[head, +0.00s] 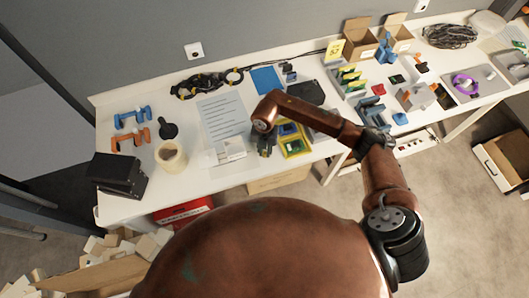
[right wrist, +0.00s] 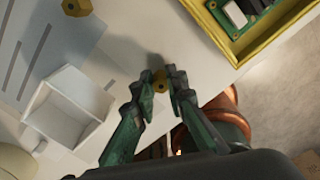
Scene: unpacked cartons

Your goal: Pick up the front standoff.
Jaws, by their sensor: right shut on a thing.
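The front standoff (right wrist: 160,84) is a small brass-yellow piece, seen in the right wrist view between my fingertips. My right gripper (right wrist: 158,80) is shut on it, a finger on each side. In the head view my right gripper (head: 265,147) is small and dark, over the table between the white box and the yellow tray; the standoff cannot be made out there. A second brass standoff (right wrist: 75,7) with a dark hole lies at the top left of the right wrist view, apart from my gripper. My left gripper is not in view.
An open white box (right wrist: 72,108) stands left of my fingers, near a printed sheet (head: 222,115). A yellow tray (head: 296,152) with green boards is close on the right. The table's front edge is near. A tape roll (head: 171,160) and black box (head: 118,175) stand farther left.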

